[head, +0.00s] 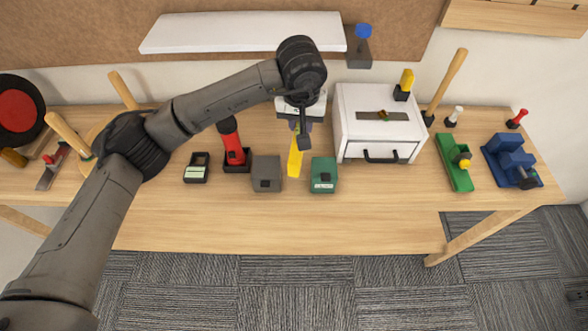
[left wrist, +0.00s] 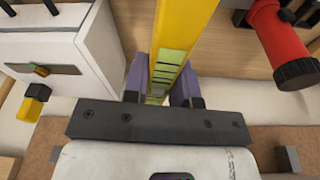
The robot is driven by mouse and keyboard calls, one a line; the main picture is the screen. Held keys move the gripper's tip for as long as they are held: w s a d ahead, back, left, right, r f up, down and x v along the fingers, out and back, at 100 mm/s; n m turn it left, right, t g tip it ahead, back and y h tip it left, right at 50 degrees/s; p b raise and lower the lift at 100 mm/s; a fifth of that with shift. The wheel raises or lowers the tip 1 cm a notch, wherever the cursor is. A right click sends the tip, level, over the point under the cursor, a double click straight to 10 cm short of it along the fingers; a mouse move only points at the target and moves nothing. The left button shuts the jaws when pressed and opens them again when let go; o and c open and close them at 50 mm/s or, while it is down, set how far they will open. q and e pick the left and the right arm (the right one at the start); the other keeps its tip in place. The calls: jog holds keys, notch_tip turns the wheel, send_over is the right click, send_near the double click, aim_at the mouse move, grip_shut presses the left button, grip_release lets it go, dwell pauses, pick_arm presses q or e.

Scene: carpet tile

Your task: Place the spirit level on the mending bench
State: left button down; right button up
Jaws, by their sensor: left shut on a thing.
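The spirit level is a yellow bar with pale green windows (left wrist: 180,35). In the head view its yellow length (head: 295,160) hangs below my left gripper (head: 301,124), between a grey box and a green box. In the left wrist view the purple-grey fingers of my left gripper (left wrist: 161,90) are shut on both sides of the level. I cannot tell whether its lower end touches the wood. The mending bench (head: 280,228) is a long light-wood table under the arm. My right gripper is not in view.
A white drawer cabinet (head: 346,130) stands right of the level. The grey box (head: 266,170), green box (head: 323,174) and red torch (head: 231,138) stand close by. A blue vise (head: 510,160) is at the far right. The bench's front strip is clear.

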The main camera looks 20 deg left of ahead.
aim_at(299, 123)
pick_arm(q)
jog(key=shift+n, duration=0.8)
jog(key=w+f+b, duration=0.1)
jog(key=w+a+f+b, duration=0.1)
jog(key=f, duration=0.1)
jog(key=w+f+b, duration=0.1)
jog(key=shift+w+a+f, duration=0.1)
jog(key=shift+a+f, duration=0.25)
jog(key=shift+f, duration=0.05)
jog(key=shift+g, duration=0.3)
jog(key=f+b, duration=0.1)
jog(key=f, duration=0.5)
jog(key=shift+w+a+b, duration=0.2)
jog(key=shift+b, duration=0.2)
jog(key=shift+f+b, duration=0.55)
jog(key=shift+f, duration=1.55)
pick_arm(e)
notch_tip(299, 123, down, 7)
pick_arm(q)
jog(key=shift+f, duration=0.15)
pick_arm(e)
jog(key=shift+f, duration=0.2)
